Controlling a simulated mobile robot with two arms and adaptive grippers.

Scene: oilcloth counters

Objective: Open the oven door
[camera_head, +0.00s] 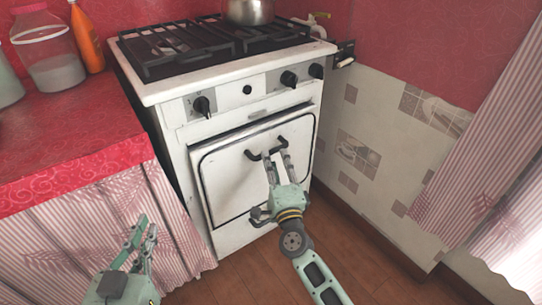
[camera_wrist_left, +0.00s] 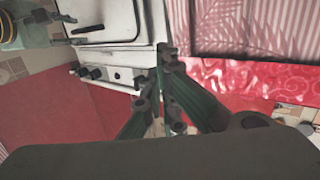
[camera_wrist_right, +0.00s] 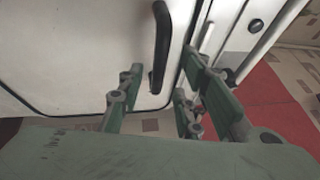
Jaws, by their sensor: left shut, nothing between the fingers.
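The white stove's oven door (camera_head: 230,175) is closed and has a dark outlined edge. Its dark bar handle (camera_head: 255,157) runs along the upper part of the door; the handle also shows in the right wrist view (camera_wrist_right: 161,45). My right gripper (camera_head: 277,160) is open in front of the door, its fingertips close to the handle. In the right wrist view the handle lies in the gap between the spread fingers; contact cannot be told. My left gripper (camera_head: 143,235) is shut and empty, low beside the curtained counter. The oven door (camera_wrist_left: 100,20) also shows in the left wrist view.
Knobs (camera_head: 203,104) line the stove's front above the door. A pot (camera_head: 248,10) sits on the burners. The red counter (camera_head: 65,135), with a jar (camera_head: 50,55) and an orange bottle (camera_head: 87,40), stands left. Wooden floor (camera_head: 340,265) is open before the stove.

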